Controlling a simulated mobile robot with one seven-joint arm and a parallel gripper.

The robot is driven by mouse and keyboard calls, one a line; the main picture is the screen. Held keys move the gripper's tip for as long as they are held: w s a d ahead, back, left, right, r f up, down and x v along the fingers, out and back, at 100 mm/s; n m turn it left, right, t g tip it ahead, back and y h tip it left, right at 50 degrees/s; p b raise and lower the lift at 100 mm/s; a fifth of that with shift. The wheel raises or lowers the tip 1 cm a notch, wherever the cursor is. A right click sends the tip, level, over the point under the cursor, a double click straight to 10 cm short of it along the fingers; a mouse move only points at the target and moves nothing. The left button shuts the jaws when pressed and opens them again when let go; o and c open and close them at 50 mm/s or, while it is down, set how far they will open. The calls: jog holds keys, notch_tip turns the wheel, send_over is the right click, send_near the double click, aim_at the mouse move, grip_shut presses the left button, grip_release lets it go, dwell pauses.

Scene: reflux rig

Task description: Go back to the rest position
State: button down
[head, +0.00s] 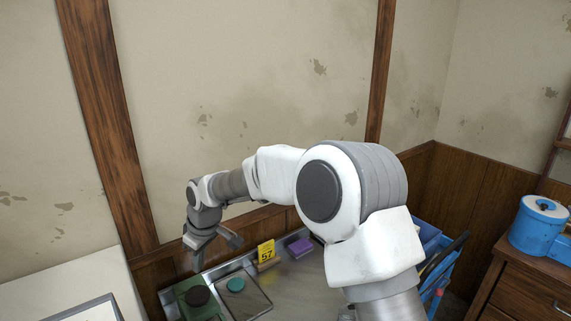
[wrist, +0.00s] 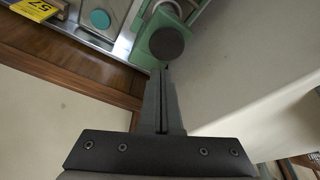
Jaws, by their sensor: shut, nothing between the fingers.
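My gripper (head: 199,262) hangs at the end of my arm on the left in the head view, above the back left of the metal bench. In the wrist view its two dark fingers (wrist: 163,78) lie together, shut, with nothing visible between them. Past their tips is a green stand (wrist: 122,46) with a round black disc (wrist: 166,42). The same black disc (head: 197,296) shows below my gripper in the head view. I cannot tell the exact gap between fingers and disc.
The metal bench (head: 300,290) holds a teal disc (head: 236,285) on a tray, a yellow "57" tag (head: 266,251) and a purple block (head: 299,247). A white surface (head: 60,285) lies left. A blue canister (head: 538,228) stands right on a wooden cabinet (head: 525,285). The wall is close behind.

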jog(key=s+d+r+m+t+h, duration=0.1)
jog(key=s+d+r+m, duration=0.2)
jog(key=d+r, duration=0.7)
jog(key=s+d+r+m+t+h, duration=0.1)
jog(key=s+d+r+m+t, duration=0.3)
jog(key=d, duration=1)
jog(key=s+d+r+m+h, duration=0.1)
jog(key=s+d+m, duration=0.5)
jog(key=s+d, duration=0.9)
jog(key=shift+s+r+m+g, duration=0.3)
jog(key=shift+s+r+g, duration=0.15)
jog(key=shift+s, duration=0.7)
